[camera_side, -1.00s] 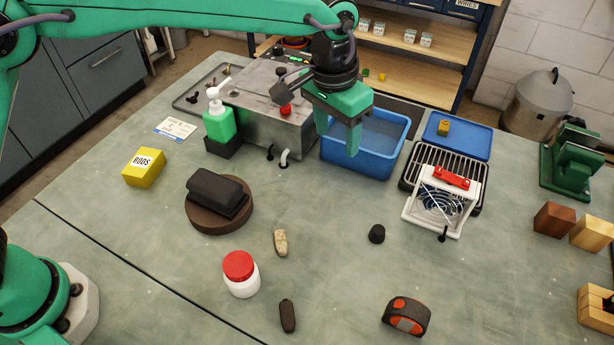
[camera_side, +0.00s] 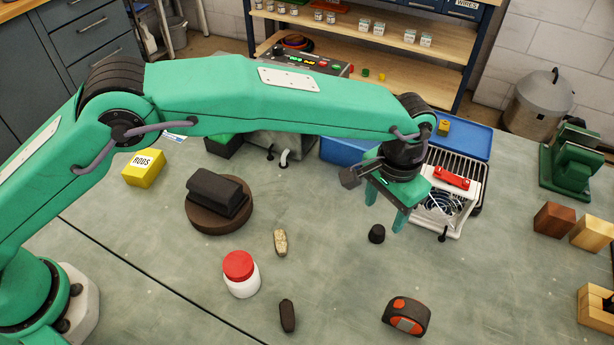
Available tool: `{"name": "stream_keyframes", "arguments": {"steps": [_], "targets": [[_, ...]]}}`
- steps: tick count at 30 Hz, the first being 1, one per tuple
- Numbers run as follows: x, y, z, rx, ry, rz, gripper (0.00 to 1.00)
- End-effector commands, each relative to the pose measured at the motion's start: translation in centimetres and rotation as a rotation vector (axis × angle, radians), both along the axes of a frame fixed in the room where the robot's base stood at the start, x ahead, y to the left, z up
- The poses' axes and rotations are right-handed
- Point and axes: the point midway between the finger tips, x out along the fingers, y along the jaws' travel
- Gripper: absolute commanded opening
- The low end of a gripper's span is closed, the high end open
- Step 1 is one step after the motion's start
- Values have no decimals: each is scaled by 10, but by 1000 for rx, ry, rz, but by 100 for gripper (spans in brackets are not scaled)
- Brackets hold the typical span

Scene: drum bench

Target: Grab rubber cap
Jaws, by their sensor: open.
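The rubber cap (camera_side: 377,234) is a small black rounded piece standing on the grey-green bench, right of the middle. My gripper (camera_side: 384,216) is open and empty, pointing down. Whether the fingers are level with the cap or higher up cannot be told from this one view. Nothing covers the cap.
A white fan unit (camera_side: 448,205) with a red handle stands close right of my gripper. A tape measure (camera_side: 406,316) lies in front. Bench around the cap's front is clear.

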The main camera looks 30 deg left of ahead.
Motion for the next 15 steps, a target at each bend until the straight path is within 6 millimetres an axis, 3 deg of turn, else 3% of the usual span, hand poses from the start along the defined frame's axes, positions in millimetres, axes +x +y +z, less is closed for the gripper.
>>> {"name": "stream_keyframes", "arguments": {"steps": [4, 15], "targets": [[0, 0, -12, 0, 0, 0, 55], [0, 0, -22, 0, 0, 0, 55]]}}
